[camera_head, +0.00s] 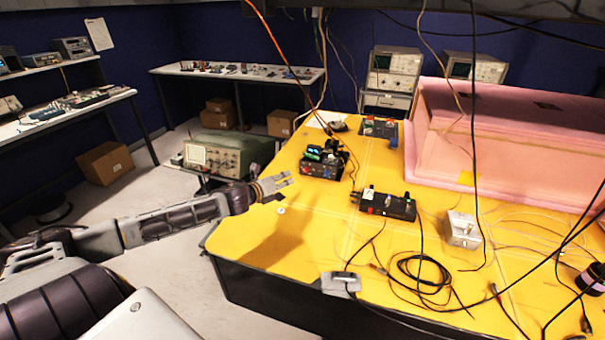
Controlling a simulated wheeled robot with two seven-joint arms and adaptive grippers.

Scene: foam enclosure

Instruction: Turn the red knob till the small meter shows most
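My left gripper (284,181) reaches in from the left, over the left edge of the yellow table top (300,235). It appears empty; its fingers are too small to tell whether they are apart. A dark instrument with green lit displays (322,160) stands just beyond and right of it. A black box (388,205) with small red parts lies to its right, apart from it. A dark blue panel (379,128) with red and pale round parts lies farther back. I cannot tell which red part is the knob, or make out a meter reading. My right gripper is out of view.
A metal box (463,230), a grey block (341,283) and a coiled black cable (425,272) lie on the table. Pink foam (500,150) stands at the back right. Cables hang from above. The table's front left is clear.

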